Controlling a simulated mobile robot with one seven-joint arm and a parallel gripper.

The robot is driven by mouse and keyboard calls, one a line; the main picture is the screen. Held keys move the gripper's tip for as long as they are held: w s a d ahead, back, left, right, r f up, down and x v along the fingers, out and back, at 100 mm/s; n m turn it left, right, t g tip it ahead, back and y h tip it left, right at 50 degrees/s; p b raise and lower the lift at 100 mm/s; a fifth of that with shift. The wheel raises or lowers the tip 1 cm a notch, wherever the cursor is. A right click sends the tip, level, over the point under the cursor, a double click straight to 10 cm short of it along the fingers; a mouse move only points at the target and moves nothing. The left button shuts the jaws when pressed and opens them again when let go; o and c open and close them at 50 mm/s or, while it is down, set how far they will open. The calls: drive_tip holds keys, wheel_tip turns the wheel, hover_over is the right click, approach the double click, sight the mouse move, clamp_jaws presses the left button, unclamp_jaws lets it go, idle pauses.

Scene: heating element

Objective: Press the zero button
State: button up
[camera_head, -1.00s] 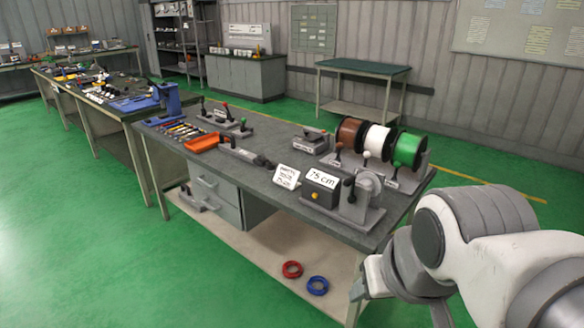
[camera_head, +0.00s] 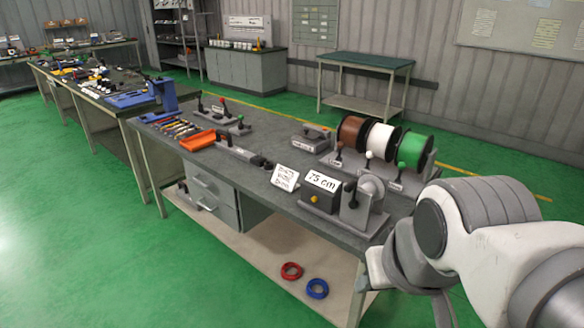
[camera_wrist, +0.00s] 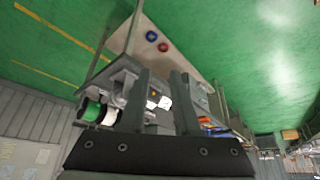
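A dark grey box (camera_head: 320,195) with a "75 cm" display (camera_head: 323,181) stands near the front edge of the workbench, toward its right end. A small yellow-orange button (camera_head: 313,199) is on its front face; I cannot read a label on it. The button also appears as a yellow spot between my fingers in the wrist view (camera_wrist: 153,94). My gripper (camera_wrist: 162,73) is open and empty, its two dark fingers apart. It is away from the box, past the bench's front edge. In the head view my arm is at the lower right.
A grey winder with a crank (camera_head: 362,205) stands right of the box, and a white sign (camera_head: 285,178) left of it. Brown, white and green spools (camera_head: 411,147) stand behind. An orange tray (camera_head: 197,140) lies farther left. Red and blue rings (camera_head: 317,288) lie on the lower shelf.

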clamp_jaws()
idle(1.4)
